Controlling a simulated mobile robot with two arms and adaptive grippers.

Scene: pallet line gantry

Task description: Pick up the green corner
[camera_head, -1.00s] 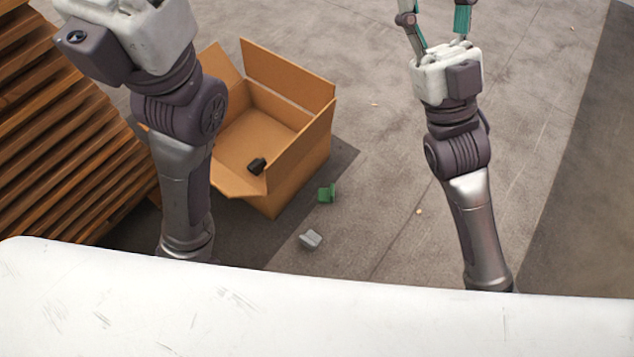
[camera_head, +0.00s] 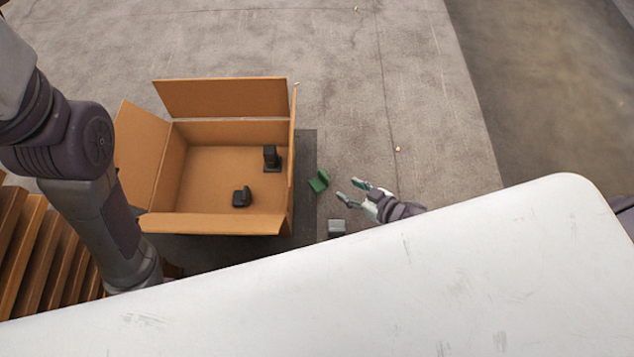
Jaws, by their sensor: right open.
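The green corner (camera_head: 318,181) lies on the floor just right of the cardboard box, at the edge of a dark mat. My right gripper (camera_head: 350,191) is low near the floor, a little to the right of the green corner and apart from it in the picture. Its fingers are open, point left towards the corner and hold nothing. Part of my right arm is hidden behind my white body. My left arm comes in at the left edge, and its gripper is out of the picture.
An open cardboard box (camera_head: 160,191) holds two black corners (camera_head: 271,158) (camera_head: 241,197). A grey corner (camera_head: 336,228) lies on the floor below the green one. Wooden slats (camera_head: 40,250) stand at the lower left. The floor (camera_head: 330,60) behind the box is mostly clear.

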